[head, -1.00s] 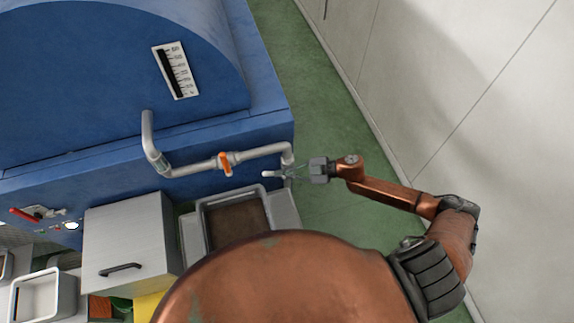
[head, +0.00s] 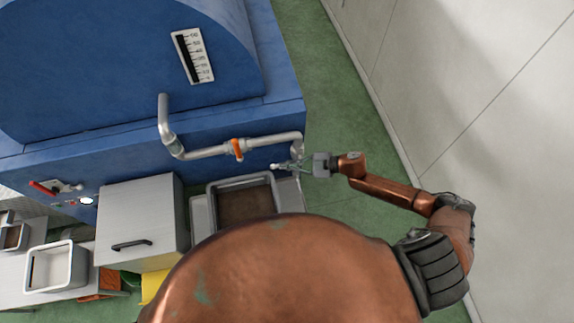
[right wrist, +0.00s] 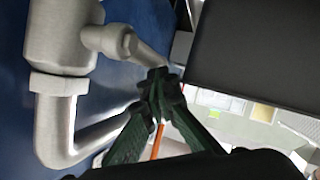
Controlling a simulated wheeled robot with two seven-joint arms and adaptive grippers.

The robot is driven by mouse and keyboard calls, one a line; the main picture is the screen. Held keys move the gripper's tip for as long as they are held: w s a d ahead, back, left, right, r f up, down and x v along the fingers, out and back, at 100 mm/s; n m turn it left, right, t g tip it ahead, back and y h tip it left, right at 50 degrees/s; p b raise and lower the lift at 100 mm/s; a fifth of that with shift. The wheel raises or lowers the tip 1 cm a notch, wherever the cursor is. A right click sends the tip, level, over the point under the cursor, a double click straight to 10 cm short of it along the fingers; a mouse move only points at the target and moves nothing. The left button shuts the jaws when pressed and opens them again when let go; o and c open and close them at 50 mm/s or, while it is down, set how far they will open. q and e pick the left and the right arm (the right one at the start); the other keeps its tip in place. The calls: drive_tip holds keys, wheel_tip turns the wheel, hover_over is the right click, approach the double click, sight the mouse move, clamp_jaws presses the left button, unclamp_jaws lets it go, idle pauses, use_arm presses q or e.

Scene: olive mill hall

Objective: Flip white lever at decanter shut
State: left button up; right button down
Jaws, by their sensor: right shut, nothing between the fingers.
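The white lever (head: 277,166) sticks out to the left below the right-hand end of the grey pipe (head: 207,152) on the blue decanter (head: 90,75). In the right wrist view the lever (right wrist: 147,57) reaches from its round stub toward my fingertips. My right gripper (head: 290,165) is shut and empty, right at the lever below the pipe's bend. Its fingertips (right wrist: 158,82) overlap the lever's end in the right wrist view; whether they touch it I cannot tell. My left gripper is not in view.
An orange handle (head: 237,149) sits midway on the pipe. A tray with brown contents (head: 279,201) stands below it. A grey cabinet (head: 140,220) and a white bin (head: 56,268) are at lower left. Green floor (head: 340,130) lies free between the decanter and the pale wall (head: 480,100).

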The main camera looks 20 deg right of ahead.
idle(0.3)
drive_tip(key=s+d+r+p, duration=0.2)
drive_tip(key=s+d+r, duration=0.3)
drive_tip(key=d+r, duration=0.2)
wheel_tip(320, 180, up, 2)
drive_tip(key=shift+s+d+r, duration=0.15)
drive_tip(key=shift+s+d, duration=0.05)
drive_tip(key=shift+s, duration=0.2)
idle(0.4)
